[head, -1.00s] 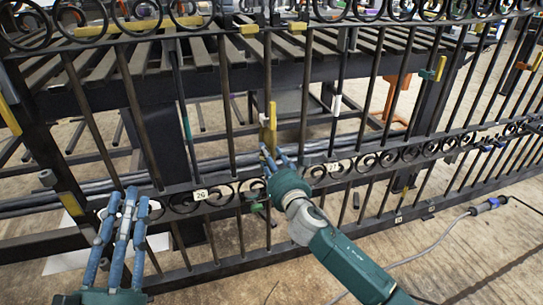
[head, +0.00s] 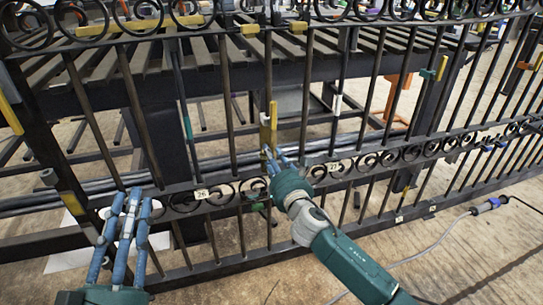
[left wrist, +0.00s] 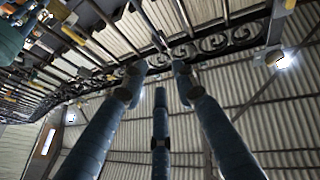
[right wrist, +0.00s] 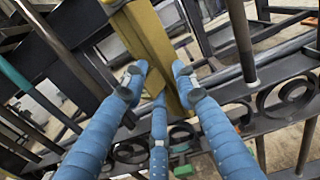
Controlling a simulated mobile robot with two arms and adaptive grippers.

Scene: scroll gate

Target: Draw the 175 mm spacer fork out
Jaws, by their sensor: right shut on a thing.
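A yellow fork-like piece (head: 268,125) stands upright at a bar of the gate, just above the middle scroll rail. No size marking on it is readable. My right gripper (head: 279,157) is at its lower end, and in the right wrist view the fingers (right wrist: 158,85) are closed around the yellow piece (right wrist: 150,35). The fingers hide part of its lower end. My left gripper (head: 133,203) is open and empty in front of the gate at the lower left. Its spread fingers (left wrist: 155,80) also show in the left wrist view.
The black gate (head: 230,190) has close upright bars and scroll rails, with number tags such as 26 (head: 201,194). Other yellow pieces (head: 298,26) sit along its top rail. A slatted table stands behind it. A cable (head: 420,247) lies on the floor at the right.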

